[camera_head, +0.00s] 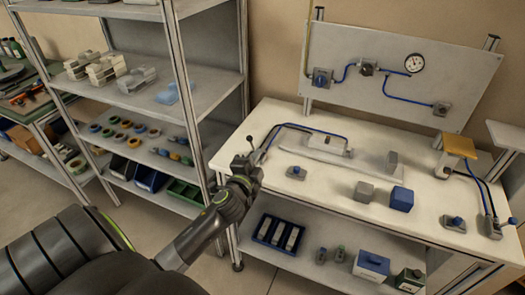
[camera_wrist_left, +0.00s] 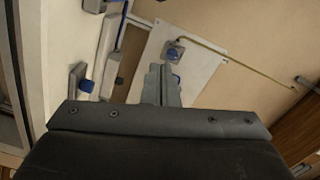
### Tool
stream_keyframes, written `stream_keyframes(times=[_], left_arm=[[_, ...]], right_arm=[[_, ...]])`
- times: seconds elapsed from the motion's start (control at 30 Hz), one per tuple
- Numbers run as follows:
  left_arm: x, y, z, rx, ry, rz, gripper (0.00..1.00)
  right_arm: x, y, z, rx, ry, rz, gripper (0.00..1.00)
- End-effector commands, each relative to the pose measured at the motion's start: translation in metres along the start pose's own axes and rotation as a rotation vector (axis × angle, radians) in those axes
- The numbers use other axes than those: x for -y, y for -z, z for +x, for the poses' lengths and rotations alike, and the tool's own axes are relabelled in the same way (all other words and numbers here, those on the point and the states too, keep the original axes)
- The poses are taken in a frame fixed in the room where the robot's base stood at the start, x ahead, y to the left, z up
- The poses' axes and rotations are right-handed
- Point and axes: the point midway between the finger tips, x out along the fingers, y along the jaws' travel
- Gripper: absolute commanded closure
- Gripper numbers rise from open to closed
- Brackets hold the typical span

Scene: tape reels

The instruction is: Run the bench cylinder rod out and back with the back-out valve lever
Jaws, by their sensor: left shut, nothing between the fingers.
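The bench cylinder (camera_head: 318,145) lies on a long pale base on the white bench, with a blue hose running left from it. I cannot tell how far its rod is out. A thin lever with a dark ball knob (camera_head: 249,139) stands at the bench's left edge, just behind my left gripper (camera_head: 257,158). The valve body below it is hidden by the gripper. The left gripper is shut and empty, and I cannot tell whether it touches the lever. Its closed fingers also show in the left wrist view (camera_wrist_left: 162,84), with no lever visible there. My right gripper is out of view.
A small blue-buttoned box (camera_head: 296,173), a grey block (camera_head: 364,191) and a blue block (camera_head: 402,199) stand on the bench (camera_head: 325,207). A panel (camera_head: 395,75) with a gauge (camera_head: 415,63) rises behind. A shelf rack (camera_head: 186,90) stands close on the left.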

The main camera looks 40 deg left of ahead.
Motion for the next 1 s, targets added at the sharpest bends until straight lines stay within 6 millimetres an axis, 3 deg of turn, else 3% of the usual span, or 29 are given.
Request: stream_keyframes(times=[0.1,0.3,1.0], left_arm=[[-0.002,-0.001,-0.018,0.000,0.000,0.000,1.00],[0.000,0.000,-0.034,-0.001,0.001,-0.001,1.00],[-0.005,-0.003,-0.035,0.006,-0.012,-0.007,1.00]], right_arm=[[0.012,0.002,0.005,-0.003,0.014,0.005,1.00],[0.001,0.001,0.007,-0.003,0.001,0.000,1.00],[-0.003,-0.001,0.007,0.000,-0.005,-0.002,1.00]])
